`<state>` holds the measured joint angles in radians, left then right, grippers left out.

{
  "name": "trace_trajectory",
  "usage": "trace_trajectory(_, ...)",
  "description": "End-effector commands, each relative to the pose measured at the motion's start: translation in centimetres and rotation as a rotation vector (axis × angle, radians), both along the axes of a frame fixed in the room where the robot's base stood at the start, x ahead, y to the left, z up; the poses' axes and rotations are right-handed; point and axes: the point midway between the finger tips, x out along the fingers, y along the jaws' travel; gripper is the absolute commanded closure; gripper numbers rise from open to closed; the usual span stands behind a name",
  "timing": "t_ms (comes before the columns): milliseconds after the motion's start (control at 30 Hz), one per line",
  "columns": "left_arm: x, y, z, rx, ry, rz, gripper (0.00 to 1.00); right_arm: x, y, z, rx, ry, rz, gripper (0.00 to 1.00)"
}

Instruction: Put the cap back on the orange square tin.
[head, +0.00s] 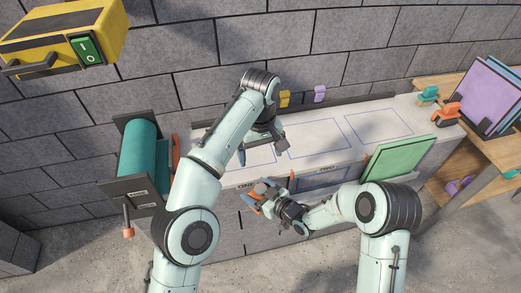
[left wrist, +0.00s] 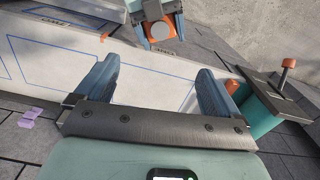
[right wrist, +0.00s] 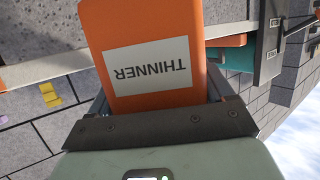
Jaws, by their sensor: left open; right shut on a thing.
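The orange square tin (right wrist: 150,65) fills the middle of the right wrist view, its THINNER label upside down. My right gripper (head: 257,197) is shut on it in front of the bench. In the left wrist view the tin (left wrist: 148,42) is between the right gripper's fingers, with a pale round disc (left wrist: 163,30) on its facing end; I cannot tell whether this is its opening or a cap. My left gripper (head: 261,152) is open and empty above the bench's left part. Its spread fingers also show in the left wrist view (left wrist: 155,80). I cannot identify a separate cap.
The pale bench (head: 380,122) has blue outlined areas, mostly clear. A small orange-brown piece (head: 293,174) is at its front edge. A teal roll (head: 137,150) in a dark holder is at left, a green panel (head: 398,158) at right. A yellow switch box (head: 65,35) is on the wall.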

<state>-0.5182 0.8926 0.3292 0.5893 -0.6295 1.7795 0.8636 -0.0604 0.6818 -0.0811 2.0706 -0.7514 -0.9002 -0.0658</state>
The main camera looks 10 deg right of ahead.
Motion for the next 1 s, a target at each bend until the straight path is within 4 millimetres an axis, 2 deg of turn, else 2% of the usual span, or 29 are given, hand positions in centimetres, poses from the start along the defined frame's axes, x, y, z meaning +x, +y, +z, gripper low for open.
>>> trace_trajectory(200, 0.0, 0.0, 0.7, -0.001, 0.0, 0.0, 0.04, 0.1, 0.0, 0.1, 0.002, -0.004, 0.0, 1.0)
trace_trajectory(767, 0.0, 0.0, 0.6, 0.0, 0.0, 0.0, 0.04, 0.1, 0.0, 0.1, 0.002, -0.004, 0.0, 1.0)
trace_trajectory(867, 0.3, 0.7, 0.0, 0.014, 0.002, -0.01, 0.04, 0.1, 0.0, 0.1, 0.002, -0.004, 0.0, 1.0)
trace_trajectory(967, 1.2, 2.9, -2.0, 0.055, 0.009, -0.041, 0.04, 0.1, 0.0, 0.1, 0.002, -0.004, 0.0, 1.0)
trace_trajectory(1000, 1.7, 4.2, -3.3, 0.08, 0.017, -0.062, 0.04, 0.1, 0.0, 0.1, 0.002, -0.004, 0.0, 1.0)
